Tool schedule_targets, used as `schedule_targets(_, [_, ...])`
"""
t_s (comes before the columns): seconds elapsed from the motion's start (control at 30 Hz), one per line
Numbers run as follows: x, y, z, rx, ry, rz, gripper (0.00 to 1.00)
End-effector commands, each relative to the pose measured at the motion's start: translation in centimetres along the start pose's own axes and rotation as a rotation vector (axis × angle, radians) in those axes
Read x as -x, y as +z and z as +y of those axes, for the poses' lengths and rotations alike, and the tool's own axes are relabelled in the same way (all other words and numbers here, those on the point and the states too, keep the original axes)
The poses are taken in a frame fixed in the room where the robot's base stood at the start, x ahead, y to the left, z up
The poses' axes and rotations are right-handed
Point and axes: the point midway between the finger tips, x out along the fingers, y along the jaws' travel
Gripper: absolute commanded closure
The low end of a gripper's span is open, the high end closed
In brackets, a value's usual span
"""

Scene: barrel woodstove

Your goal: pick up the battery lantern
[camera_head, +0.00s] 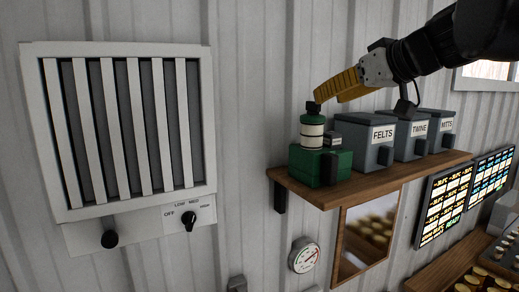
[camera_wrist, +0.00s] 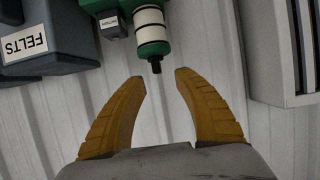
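The battery lantern (camera_head: 312,133) appears to be the green and white banded cylinder with a black top, upright on the left end of the wooden shelf. A green box-like part (camera_head: 320,165) is at its foot; I cannot tell whether they are one piece. My gripper (camera_head: 330,95) is at the lantern's top, with its yellow fingers pointing left and down. In the wrist view, my gripper (camera_wrist: 158,77) is open and empty. The lantern (camera_wrist: 152,30) lies ahead of it, its black tip roughly at the gap between the fingertips. Contact cannot be told.
Grey bins marked FELTS (camera_head: 373,142), TWINE (camera_head: 412,138) and MITTS (camera_head: 440,130) stand right of the lantern on the shelf (camera_head: 385,178). A small labelled dark box (camera_wrist: 112,25) is close beside the lantern. A louvred heater (camera_head: 125,130) hangs on the left wall.

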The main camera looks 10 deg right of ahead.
Motion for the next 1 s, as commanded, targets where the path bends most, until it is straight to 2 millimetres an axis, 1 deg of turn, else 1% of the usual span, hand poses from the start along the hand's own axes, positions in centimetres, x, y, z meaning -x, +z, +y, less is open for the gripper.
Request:
schedule_targets(0.03, [-0.6, -0.1, 0.0, 0.001, -0.002, -0.001, 0.62])
schedule_targets(0.23, [-2.3, -0.2, 0.1, 0.0, -0.001, 0.0, 0.62])
schedule_targets(0.4, [-5.0, -0.5, 0.5, 0.001, -0.001, -0.001, 0.62])
schedule_targets(0.5, [-6.2, -0.4, 0.4, 0.0, -0.002, -0.001, 0.62])
schedule_targets(0.6, [-6.7, -0.3, 0.5, 0.0, -0.001, -0.001, 0.62])
schedule_targets(0.8, [-6.7, -0.2, 0.5, -0.001, 0.0, -0.001, 0.63])
schedule_targets(0.87, [-6.7, -0.2, 0.5, -0.001, 0.0, -0.001, 0.82])
schedule_targets(0.9, [-6.7, -0.2, 0.5, -0.001, 0.0, -0.001, 0.94])
schedule_targets(0.93, [-6.7, -0.2, 0.5, -0.001, 0.0, -0.001, 1.0])
schedule_targets(1.0, [-6.7, -0.2, 0.5, 0.0, 0.0, -0.001, 1.0])
